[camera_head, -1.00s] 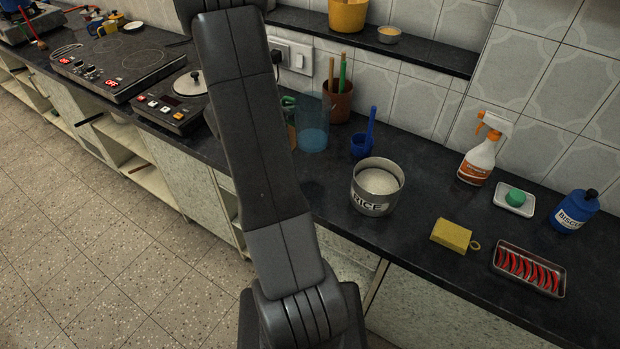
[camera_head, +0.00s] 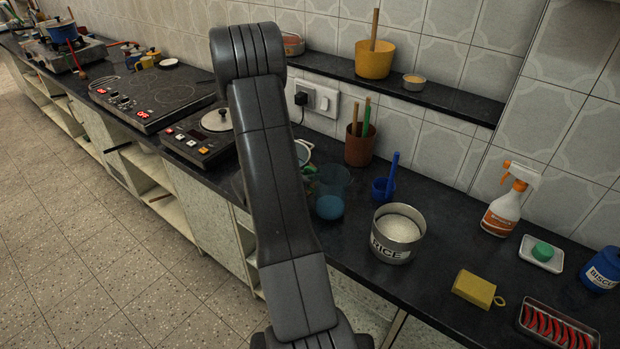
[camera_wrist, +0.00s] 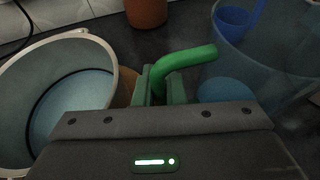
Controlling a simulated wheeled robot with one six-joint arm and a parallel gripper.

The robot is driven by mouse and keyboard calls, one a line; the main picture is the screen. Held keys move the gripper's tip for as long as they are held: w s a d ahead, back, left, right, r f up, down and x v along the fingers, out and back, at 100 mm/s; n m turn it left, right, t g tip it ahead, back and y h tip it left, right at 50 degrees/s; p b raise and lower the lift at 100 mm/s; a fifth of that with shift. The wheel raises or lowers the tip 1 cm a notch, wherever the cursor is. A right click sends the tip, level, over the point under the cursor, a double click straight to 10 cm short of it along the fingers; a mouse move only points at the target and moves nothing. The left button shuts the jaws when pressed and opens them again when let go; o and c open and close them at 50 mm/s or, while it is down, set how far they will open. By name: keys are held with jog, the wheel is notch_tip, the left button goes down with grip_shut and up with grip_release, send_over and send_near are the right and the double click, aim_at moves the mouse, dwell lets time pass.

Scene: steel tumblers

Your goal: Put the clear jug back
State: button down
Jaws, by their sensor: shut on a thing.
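The clear bluish jug (camera_head: 330,180) is just right of my arm in the head view, in front of the utensil pot, with a blue disc low inside. Its clear wall (camera_wrist: 240,65) fills the right of the wrist view. A green bent handle (camera_wrist: 187,57) reaches from my fingers to it. My gripper (camera_wrist: 160,88) is shut on this handle. The jug looks upright and low over the counter; I cannot tell whether its base touches. My arm hides most of the gripper in the head view.
The brown utensil pot (camera_head: 360,146), blue ladle (camera_head: 386,183) and rice tin (camera_head: 396,232) surround the jug. The hob controls (camera_head: 195,143) are left of my arm.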

jog(key=shift+f, duration=0.4)
jog(key=shift+f, duration=0.15)
jog(key=c, duration=1.5)
grip_release()
jog(key=shift+r, duration=0.3)
jog(key=v, duration=1.2)
jog(key=shift+b, duration=0.45)
jog(key=shift+d, duration=0.1)
